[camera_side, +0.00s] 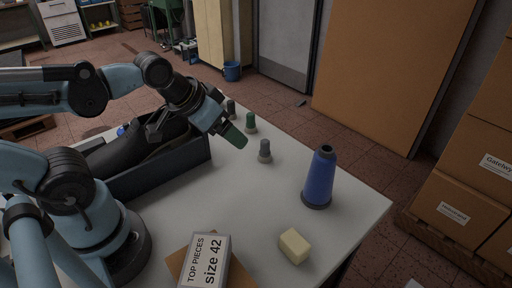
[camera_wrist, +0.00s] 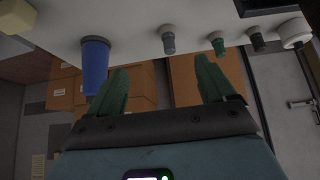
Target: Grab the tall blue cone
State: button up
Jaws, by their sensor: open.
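The tall blue cone (camera_side: 320,178) stands upright on the right part of the white table, on a dark base ring. In the wrist view the blue cone (camera_wrist: 95,65) appears upside down, left of my left-hand finger. My gripper (camera_side: 235,136) is open and empty above the table, to the left of the cone and apart from it. In the wrist view the green fingers of my gripper (camera_wrist: 165,85) are spread wide with nothing between them.
Small grey (camera_side: 265,151) and green (camera_side: 250,123) spools stand behind the cone. A cream block (camera_side: 294,246) and a box labelled size 42 (camera_side: 205,262) lie at the front. The white table (camera_side: 240,205) is clear left of the cone.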

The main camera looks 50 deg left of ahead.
jog(key=n+g+h, duration=0.2)
jog(key=n+h, duration=1)
jog(key=n, duration=1.1)
send_near(331, 167)
jog(key=shift+t, duration=0.3)
jog(key=x, duration=0.3)
jog(key=f+x, duration=0.1)
jog(key=x, duration=0.3)
jog(key=a+x, duration=0.1)
jog(key=x, duration=0.2)
jog(key=shift+w+d+f, duration=0.25)
jog(key=shift+w+f, duration=0.05)
jog(key=shift+w, duration=0.2)
jog(key=shift+c, duration=0.4)
jog(key=c, duration=1.1)
jog(key=shift+c, duration=0.2)
